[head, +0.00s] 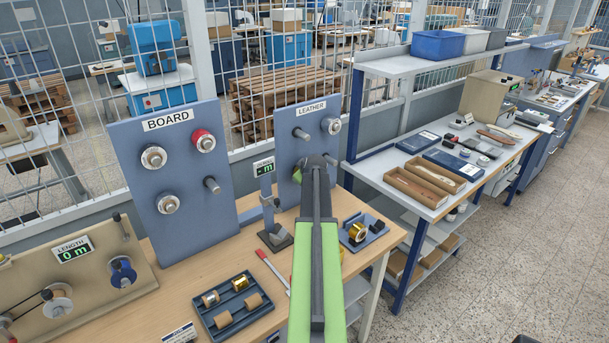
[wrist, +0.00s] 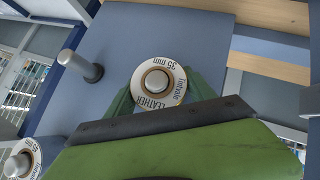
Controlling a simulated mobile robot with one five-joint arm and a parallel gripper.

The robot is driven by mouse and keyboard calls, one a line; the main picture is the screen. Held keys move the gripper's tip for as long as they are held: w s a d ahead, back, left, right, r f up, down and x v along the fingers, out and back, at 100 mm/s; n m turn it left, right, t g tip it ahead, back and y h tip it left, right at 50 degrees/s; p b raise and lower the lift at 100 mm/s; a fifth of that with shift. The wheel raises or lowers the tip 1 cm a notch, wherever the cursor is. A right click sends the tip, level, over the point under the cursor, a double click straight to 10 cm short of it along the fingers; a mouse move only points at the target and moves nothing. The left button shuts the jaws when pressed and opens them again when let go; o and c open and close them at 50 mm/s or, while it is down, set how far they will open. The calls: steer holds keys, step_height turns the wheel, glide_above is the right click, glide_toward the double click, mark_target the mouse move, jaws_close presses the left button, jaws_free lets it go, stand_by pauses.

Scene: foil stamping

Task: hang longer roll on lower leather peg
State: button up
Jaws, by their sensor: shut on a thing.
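The blue-grey LEATHER board (head: 286,181) stands at the back of the bench.
The BOARD panel (head: 170,235) at left holds several rolls and a bare peg. A dark tray (head: 233,332) with small rolls lies in front. A stand with a gold roll (head: 357,232) is right of my arm. The LENGTH winder (head: 97,265) reads 0 m.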

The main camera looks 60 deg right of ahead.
steer(key=shift+w+d, duration=0.15)
steer(key=shift+w, duration=0.35)
steer(key=o, duration=1.6)
steer(key=shift+r, duration=0.1)
steer(key=shift+s+r, duration=0.1)
steer(key=shift+s+a+r+p, duration=0.2)
steer(key=shift+r+p, duration=0.05)
steer(key=shift+p, duration=0.2)
steer(key=p+v, duration=1)
steer(key=v, duration=0.6)
steer(key=shift+s+a, duration=0.25)
